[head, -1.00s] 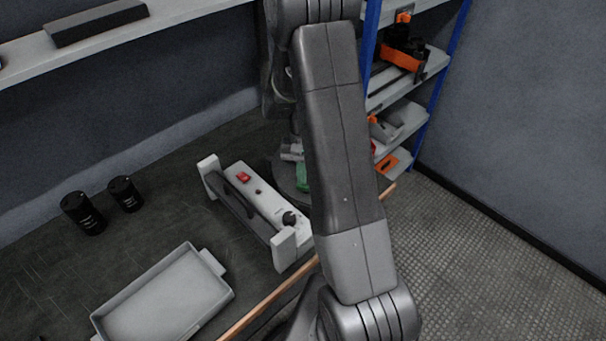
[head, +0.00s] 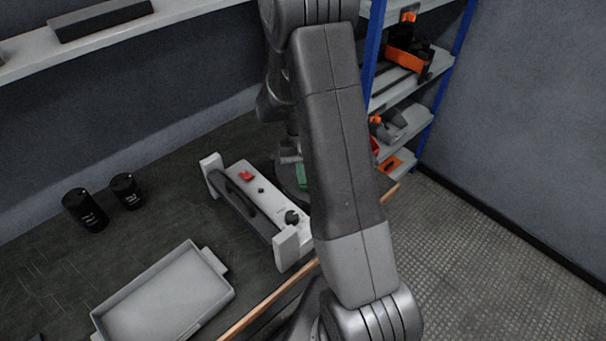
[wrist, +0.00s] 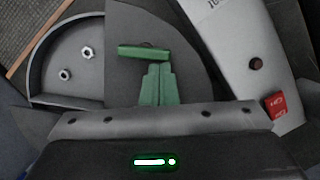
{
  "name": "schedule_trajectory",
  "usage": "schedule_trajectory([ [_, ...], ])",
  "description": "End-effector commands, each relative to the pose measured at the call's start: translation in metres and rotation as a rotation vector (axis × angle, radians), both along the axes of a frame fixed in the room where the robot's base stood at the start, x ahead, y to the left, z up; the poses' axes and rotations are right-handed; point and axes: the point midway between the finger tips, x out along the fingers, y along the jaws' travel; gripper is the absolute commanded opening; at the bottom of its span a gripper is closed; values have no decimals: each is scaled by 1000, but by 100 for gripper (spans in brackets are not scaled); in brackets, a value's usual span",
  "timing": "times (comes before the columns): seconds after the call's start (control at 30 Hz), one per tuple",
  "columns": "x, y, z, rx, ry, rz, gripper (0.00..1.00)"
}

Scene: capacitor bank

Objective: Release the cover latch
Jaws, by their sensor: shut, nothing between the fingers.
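A green bar (wrist: 138,51), which looks like the latch, lies crosswise on a dark grey rounded plate (wrist: 195,75) in the wrist view. The plate looks like the cover; its edge also shows in the head view (head: 286,186), mostly behind my arm. My gripper (wrist: 157,67) has green fingers, shut together with nothing between them. Its tips are just below the green bar in the wrist view; I cannot tell whether they touch it. In the head view, my arm hides most of this spot.
A half-round recess (wrist: 75,62) with two nuts lies beside the plate. A pale panel (head: 262,198) with a red switch (head: 246,175), knob and black handle stands close by. A grey tray (head: 165,297) and two black cylinders (head: 85,209) are on the bench. Shelving (head: 427,110) stands behind right.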

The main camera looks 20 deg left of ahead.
Motion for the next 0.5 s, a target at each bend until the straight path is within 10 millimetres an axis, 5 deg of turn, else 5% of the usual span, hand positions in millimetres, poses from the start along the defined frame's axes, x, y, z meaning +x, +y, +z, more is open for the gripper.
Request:
schedule_trajectory([
  [0.5,-5,2,0,-1,1,157,0],
])
